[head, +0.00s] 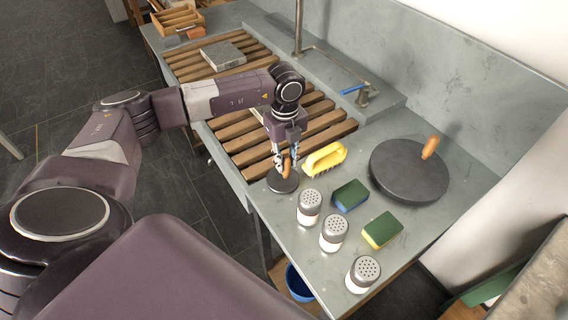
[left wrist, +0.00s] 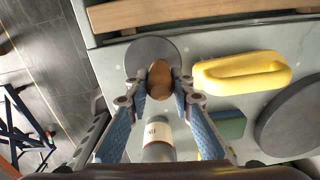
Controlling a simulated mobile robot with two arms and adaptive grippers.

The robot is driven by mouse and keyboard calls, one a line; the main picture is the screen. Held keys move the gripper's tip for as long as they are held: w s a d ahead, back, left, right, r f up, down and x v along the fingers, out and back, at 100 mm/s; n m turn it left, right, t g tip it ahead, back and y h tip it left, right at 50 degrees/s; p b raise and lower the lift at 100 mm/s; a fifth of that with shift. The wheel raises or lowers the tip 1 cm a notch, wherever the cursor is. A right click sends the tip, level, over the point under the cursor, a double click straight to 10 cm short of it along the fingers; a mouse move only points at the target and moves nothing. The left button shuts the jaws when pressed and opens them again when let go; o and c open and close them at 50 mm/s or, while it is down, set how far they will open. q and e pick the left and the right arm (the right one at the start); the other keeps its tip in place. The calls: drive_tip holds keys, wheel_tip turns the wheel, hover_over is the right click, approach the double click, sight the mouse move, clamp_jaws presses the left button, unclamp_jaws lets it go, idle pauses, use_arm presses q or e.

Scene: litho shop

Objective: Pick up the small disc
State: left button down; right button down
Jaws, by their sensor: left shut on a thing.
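The small disc (head: 276,184) is dark grey and round, with an upright brown wooden handle (head: 287,168). It is at the left edge of the grey counter, just in front of the wooden slats. My left gripper (head: 286,163) points down over it, with its fingers on either side of the handle. In the left wrist view the disc (left wrist: 143,52) lies beyond the fingertips, and my left gripper (left wrist: 159,82) is shut on its handle (left wrist: 160,80). I cannot tell whether the disc touches the counter. My right gripper is not in view.
A yellow brush (head: 325,159) lies close right of the disc. Several shakers (head: 309,207) and two sponges (head: 350,195) stand in front. A larger dark disc (head: 408,172) with a wooden handle is at the right. A tap (head: 362,96) is behind.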

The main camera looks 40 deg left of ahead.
use_arm(q)
drive_tip(key=shift+r, duration=0.15)
drive_tip(key=shift+w+r, duration=0.1)
drive_tip(key=shift+r, duration=0.4)
wheel_tip(320, 180, up, 19)
drive_tip(key=b, duration=0.4)
drive_tip(key=shift+f, duration=0.1)
drive_tip(key=c, duration=2.3)
unclamp_jaws()
clamp_jaws()
